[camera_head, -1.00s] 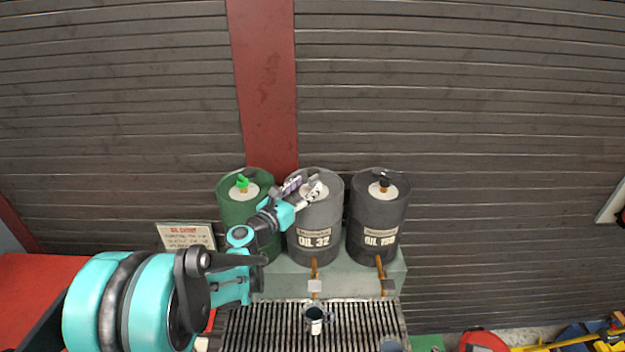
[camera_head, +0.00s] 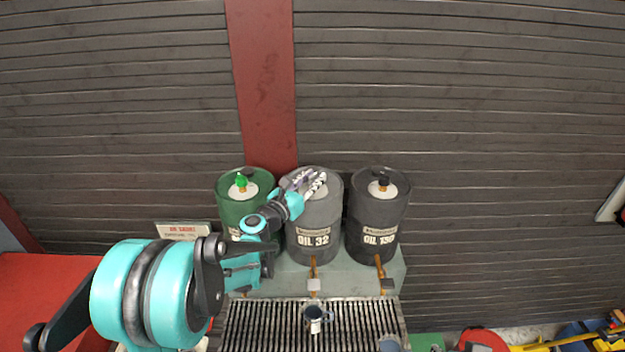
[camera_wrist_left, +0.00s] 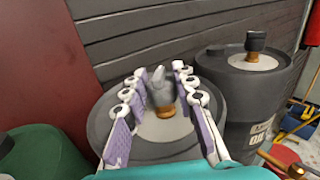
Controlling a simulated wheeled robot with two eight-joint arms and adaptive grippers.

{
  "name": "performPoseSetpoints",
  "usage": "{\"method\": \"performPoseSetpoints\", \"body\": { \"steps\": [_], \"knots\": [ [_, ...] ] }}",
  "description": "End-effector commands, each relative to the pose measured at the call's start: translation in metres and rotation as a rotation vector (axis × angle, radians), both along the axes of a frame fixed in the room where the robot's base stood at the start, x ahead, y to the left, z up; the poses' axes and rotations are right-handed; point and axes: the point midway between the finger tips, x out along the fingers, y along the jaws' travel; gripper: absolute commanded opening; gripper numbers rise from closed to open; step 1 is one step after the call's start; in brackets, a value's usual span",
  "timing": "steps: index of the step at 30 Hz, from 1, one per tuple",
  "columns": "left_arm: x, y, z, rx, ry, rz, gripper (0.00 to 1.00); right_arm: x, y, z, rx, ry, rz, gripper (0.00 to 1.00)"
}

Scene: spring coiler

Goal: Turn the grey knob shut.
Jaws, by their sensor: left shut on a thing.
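The grey knob (camera_wrist_left: 160,88) stands on a brass stem on the pale disc on top of the middle drum, marked OIL 32 (camera_head: 314,222). My right gripper is in neither view.
A green drum (camera_head: 229,207) with a green knob (camera_head: 241,180) stands left. A dark drum (camera_head: 378,213) with a black knob (camera_head: 384,182) stands right. A small metal jug (camera_head: 314,315) sits on the grate below. The slatted wall rises behind.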

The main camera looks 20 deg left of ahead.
Motion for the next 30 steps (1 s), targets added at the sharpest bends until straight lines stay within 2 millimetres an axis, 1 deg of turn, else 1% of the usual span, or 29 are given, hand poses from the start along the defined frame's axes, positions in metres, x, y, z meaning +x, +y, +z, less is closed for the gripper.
{"method": "performPoseSetpoints", "body": {
  "steps": [5, 11, 30],
  "knots": [
    [0.0, -0.002, 0.0, -0.001, 0.0, 0.036, 0.0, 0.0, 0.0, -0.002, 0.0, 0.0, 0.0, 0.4],
    [-0.001, -0.003, -0.001, -0.001, 0.0, 0.145, 0.0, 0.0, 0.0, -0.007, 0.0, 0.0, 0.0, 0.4],
    [0.001, -0.007, -0.002, -0.001, 0.0, 0.733, 0.0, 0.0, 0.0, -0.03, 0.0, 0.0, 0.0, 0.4]
  ]
}}
